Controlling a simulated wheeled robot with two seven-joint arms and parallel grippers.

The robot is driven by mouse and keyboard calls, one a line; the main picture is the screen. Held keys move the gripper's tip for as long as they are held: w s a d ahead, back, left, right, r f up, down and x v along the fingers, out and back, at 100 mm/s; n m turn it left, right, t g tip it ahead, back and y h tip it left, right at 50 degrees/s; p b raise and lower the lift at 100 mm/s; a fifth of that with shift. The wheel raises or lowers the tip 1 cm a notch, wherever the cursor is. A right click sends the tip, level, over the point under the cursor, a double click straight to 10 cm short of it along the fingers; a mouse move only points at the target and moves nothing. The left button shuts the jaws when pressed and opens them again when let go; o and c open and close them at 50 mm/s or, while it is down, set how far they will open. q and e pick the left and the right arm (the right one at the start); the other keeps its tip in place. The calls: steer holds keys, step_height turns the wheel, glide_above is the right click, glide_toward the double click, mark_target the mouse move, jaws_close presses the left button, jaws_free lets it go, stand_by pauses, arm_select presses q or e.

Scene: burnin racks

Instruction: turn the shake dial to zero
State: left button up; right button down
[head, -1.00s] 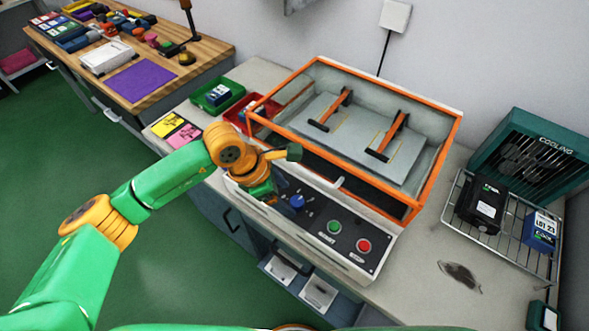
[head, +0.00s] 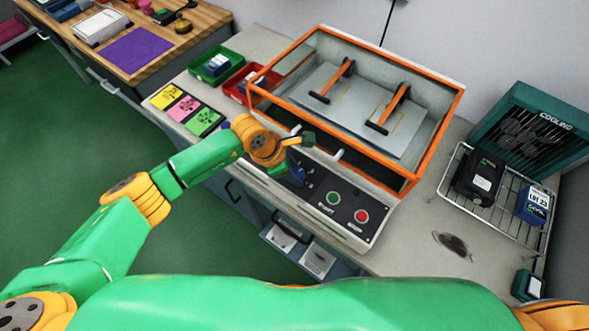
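The orange-framed shaker box stands on the bench, with a dark control panel (head: 349,205) along its front. A blue dial (head: 298,175) is on the panel's left part, mostly covered by my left gripper (head: 292,170). The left gripper points down at the panel, right at or just above the dial. My wrist hides its fingers, so I cannot tell whether they are open or touching the dial. The dial's pointer and scale marks cannot be read. A green button (head: 333,198) and a red button (head: 361,216) sit to the right. My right gripper is out of view.
A green bin (head: 216,66) and coloured cards (head: 184,108) lie to the left. A wire rack (head: 487,205) with boxes and a teal cooling fan (head: 533,132) stand to the right.

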arm_select(q)
jaws_close()
